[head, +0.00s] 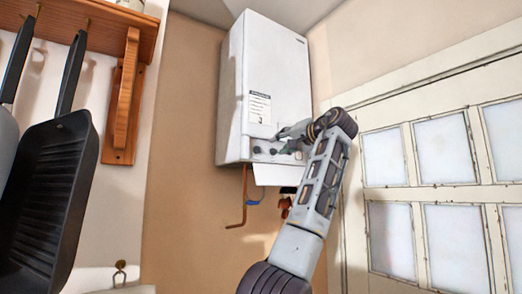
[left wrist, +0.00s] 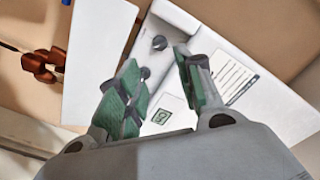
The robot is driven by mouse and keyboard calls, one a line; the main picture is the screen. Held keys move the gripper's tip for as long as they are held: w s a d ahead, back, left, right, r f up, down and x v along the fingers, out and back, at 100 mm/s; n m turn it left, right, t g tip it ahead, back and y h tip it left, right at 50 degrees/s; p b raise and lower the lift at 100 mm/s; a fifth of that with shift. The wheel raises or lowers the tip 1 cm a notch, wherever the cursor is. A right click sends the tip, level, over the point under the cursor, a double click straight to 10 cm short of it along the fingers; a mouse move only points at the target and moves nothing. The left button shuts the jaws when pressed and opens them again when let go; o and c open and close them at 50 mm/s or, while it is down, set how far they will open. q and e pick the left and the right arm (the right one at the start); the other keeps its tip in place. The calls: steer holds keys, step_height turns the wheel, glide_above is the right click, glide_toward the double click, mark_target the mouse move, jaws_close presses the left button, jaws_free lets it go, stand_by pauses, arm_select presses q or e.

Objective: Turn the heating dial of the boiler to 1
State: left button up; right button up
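The white boiler (head: 270,75) hangs on the wall, with small dark dials on its lower front. One dial (head: 256,150) shows left of my gripper in the head view, with another dial (head: 273,152) close to it. My left gripper (head: 284,138) is at the boiler's lower front. In the left wrist view its green-padded fingers (left wrist: 157,64) are spread apart and hold nothing. There, one knob (left wrist: 145,73) lies beside the left fingertip and another knob (left wrist: 159,42) lies beyond the tips. I cannot tell touching, dial markings or which is for heating. My right gripper is out of view.
A white flap (head: 275,174) hangs open under the boiler, with copper pipe (head: 243,200) and valves (head: 285,206) below. A wooden rack (head: 124,100) with dark pans (head: 50,190) is at left. A paned window (head: 440,150) stands at right.

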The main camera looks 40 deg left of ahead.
mark_target(260, 149)
arm_select(q)
steer(key=p+x, duration=0.3)
steer(key=x, duration=0.8)
steer(key=shift+w+a, duration=0.15)
steer(key=shift+a, duration=0.1)
steer(key=shift+p+x, duration=0.55)
steer(key=shift+x, duration=0.5)
steer(key=shift+c, duration=0.4)
steer(key=c, duration=0.7)
